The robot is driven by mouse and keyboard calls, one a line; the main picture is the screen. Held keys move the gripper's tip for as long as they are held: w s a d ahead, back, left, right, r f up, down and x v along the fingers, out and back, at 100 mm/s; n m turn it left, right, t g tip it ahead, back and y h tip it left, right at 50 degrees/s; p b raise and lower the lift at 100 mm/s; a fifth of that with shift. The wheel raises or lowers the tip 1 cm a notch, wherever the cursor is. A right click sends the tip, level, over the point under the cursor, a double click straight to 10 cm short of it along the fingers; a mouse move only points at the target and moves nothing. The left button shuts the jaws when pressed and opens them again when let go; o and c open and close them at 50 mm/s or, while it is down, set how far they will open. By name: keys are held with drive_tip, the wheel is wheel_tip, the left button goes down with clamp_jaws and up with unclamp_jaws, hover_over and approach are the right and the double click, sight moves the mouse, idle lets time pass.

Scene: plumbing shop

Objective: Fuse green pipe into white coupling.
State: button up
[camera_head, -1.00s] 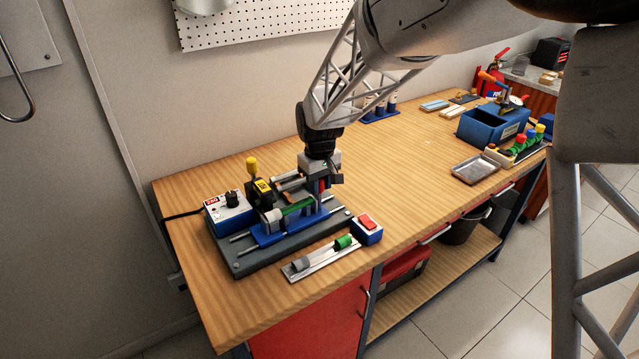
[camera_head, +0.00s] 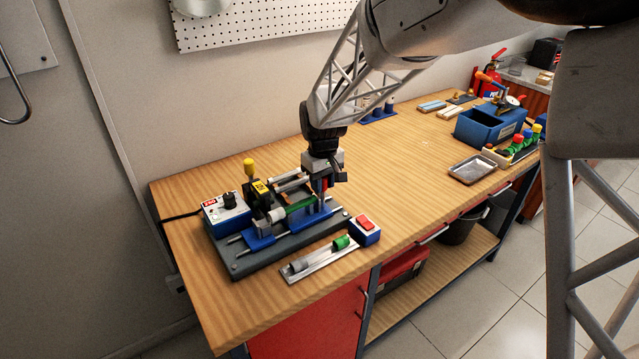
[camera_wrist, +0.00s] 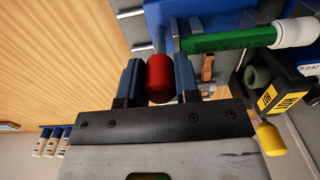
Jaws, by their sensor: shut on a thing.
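The green pipe (camera_head: 301,203) lies along the fusing machine (camera_head: 262,242); it also shows in the wrist view (camera_wrist: 228,41). The white coupling (camera_wrist: 293,34) is in line with the pipe's end, and the two appear to meet; I cannot tell how deep the pipe sits. In the head view the coupling (camera_head: 276,215) is at the pipe's left end. My gripper (camera_head: 322,183) is over the machine's right side. In the wrist view its fingers (camera_wrist: 158,82) are shut around a red knob (camera_wrist: 158,70) beside the pipe.
A black heater with a yellow label (camera_wrist: 286,97) stands close to the pipe and coupling. A control box (camera_head: 226,212) is at the left, a red switch box (camera_head: 364,229) at the front right. A tray (camera_head: 318,262) with green and pale pieces lies in front.

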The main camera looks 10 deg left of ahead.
drive_tip(key=shift+w+d, duration=0.95)
drive_tip(key=shift+w, duration=0.05)
drive_tip(key=o, duration=0.8)
drive_tip(key=shift+r, duration=0.1)
drive_tip(key=shift+r, duration=3.9)
drive_tip(key=shift+s+d, duration=0.1)
